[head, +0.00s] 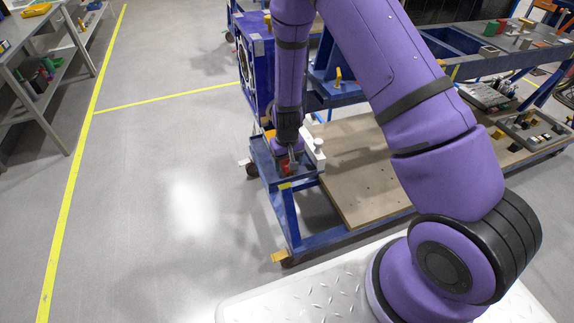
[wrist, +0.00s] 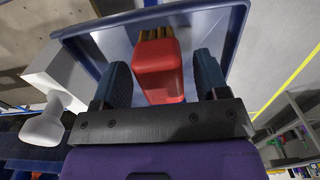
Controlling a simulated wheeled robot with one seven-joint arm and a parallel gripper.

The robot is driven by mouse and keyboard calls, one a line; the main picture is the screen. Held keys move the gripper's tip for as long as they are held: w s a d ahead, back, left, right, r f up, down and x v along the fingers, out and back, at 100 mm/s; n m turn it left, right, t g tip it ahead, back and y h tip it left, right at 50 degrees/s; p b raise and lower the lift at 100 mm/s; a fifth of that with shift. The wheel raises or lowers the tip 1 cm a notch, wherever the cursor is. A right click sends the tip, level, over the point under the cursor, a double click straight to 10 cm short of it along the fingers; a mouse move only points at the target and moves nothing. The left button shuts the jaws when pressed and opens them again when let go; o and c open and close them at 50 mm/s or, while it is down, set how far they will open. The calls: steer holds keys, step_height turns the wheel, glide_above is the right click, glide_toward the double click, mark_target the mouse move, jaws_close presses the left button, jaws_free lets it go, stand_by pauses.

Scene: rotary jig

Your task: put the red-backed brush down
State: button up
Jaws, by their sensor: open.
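The red-backed brush (wrist: 159,78) is in the wrist view, with its tan bristles at the far end. It lies in or just above a blue tray (wrist: 95,38); I cannot tell if it touches the tray floor. My gripper (wrist: 161,66) is open, with one dark finger on each side of the red back and a visible gap on both sides. In the head view the gripper (head: 290,158) points down into the blue tray (head: 264,160) on the blue cart, and a bit of the red brush (head: 284,166) shows beside it.
A white fixture with a rounded knob (head: 317,150) stands right of the tray, close to my gripper. A blue upright frame (head: 255,65) rises behind it. A wooden board (head: 365,170) lies to the right. The floor left of the cart is clear.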

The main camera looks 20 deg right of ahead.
step_height(320, 180, up, 11)
step_height(320, 180, up, 14)
steer(key=t, duration=0.1)
glide_above(287, 160)
steer(key=s+d, duration=0.1)
steer(key=s, duration=0.2)
steer(key=s+d+r+t+y, duration=0.1)
steer(key=s+r, duration=0.2)
steer(key=r, duration=0.2)
steer(key=s+d+r+t, duration=0.1)
steer(key=s+r, duration=0.2)
steer(key=r, duration=0.3)
steer(key=s+d+r, duration=0.1)
steer(key=s+r, duration=0.2)
steer(key=s, duration=0.3)
steer(key=s+d+r+t, duration=0.1)
steer(key=s+r, duration=0.3)
steer(key=s, duration=0.3)
steer(key=s+d+r+t+h, duration=0.1)
steer(key=s+d+r, duration=0.1)
steer(key=s, duration=0.5)
steer(key=shift+r, duration=0.9)
steer(key=shift+o, duration=0.4)
steer(key=shift+w, duration=0.1)
